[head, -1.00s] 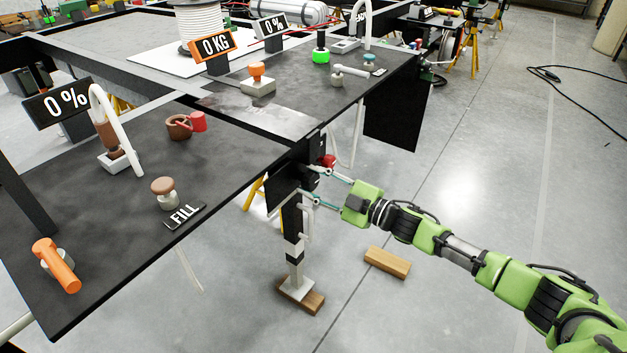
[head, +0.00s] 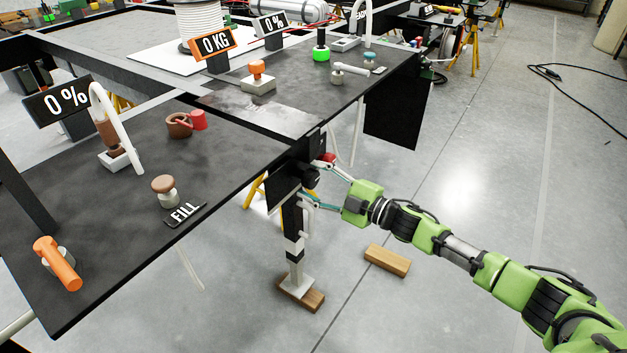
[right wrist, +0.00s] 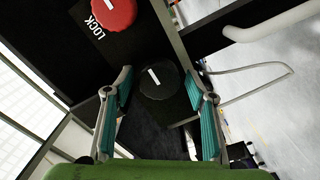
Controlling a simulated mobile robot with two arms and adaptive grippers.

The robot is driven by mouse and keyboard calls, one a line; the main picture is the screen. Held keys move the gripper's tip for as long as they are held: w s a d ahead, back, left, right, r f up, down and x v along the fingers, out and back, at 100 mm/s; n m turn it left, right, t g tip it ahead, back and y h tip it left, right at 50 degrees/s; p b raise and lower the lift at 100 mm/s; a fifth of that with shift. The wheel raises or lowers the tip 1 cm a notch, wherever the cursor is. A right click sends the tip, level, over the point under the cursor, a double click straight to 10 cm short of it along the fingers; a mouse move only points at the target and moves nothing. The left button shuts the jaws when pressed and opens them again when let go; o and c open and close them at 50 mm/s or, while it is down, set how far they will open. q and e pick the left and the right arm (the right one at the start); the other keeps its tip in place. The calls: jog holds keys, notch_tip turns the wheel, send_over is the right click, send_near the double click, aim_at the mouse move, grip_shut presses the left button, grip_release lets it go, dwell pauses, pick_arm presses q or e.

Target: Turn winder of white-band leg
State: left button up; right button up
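The leg with a white band (head: 294,254) stands under the front corner of the black deck, its foot on a wooden block. A round black knob with a white mark (right wrist: 160,80), which looks like the winder, is on the leg's upper part. My right gripper (right wrist: 159,76) is open, with one teal-padded finger to each side of the knob. I see gaps between the fingers and the knob. In the head view the right gripper (head: 315,187) reaches the leg from the right. My left gripper is not in view.
A red knob (right wrist: 113,12) beside the word LOCK sits close to the black knob. A pale bent tube (right wrist: 270,24) is near the right finger. The deck edge (head: 200,232) lies above and left.

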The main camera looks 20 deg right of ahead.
jog(key=shift+d, duration=0.1)
jog(key=v, duration=1.2)
dwell(0.4)
